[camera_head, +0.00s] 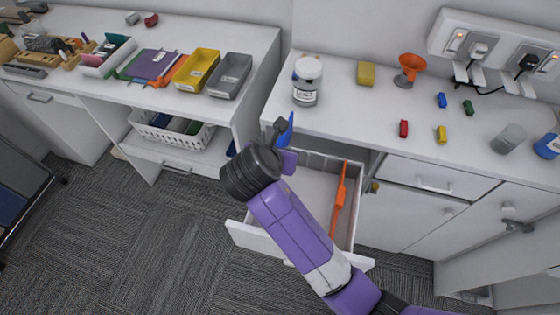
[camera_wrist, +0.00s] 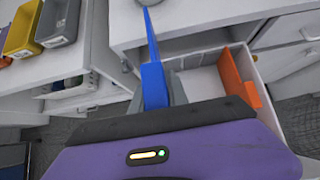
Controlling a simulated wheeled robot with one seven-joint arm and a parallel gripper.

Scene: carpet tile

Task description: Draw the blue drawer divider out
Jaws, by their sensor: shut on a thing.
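The blue drawer divider (camera_head: 287,131) stands up from my gripper (camera_head: 281,143) in the head view, by the counter's front edge. In the wrist view the blue divider (camera_wrist: 152,70) rises from between the fingers of my gripper (camera_wrist: 160,93), which is shut on it. Its lower part is hidden by my gripper and arm. The white drawer (camera_head: 250,238) is pulled open below, and the divider appears to be above its back left part. The drawer also shows in the wrist view (camera_wrist: 268,75).
An orange divider (camera_head: 340,200) is in the right part of the drawer and also shows in the wrist view (camera_wrist: 237,78). A white-lidded jar (camera_head: 306,82) stands on the counter near the blue divider. A white basket (camera_head: 172,134) sits on a shelf at left.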

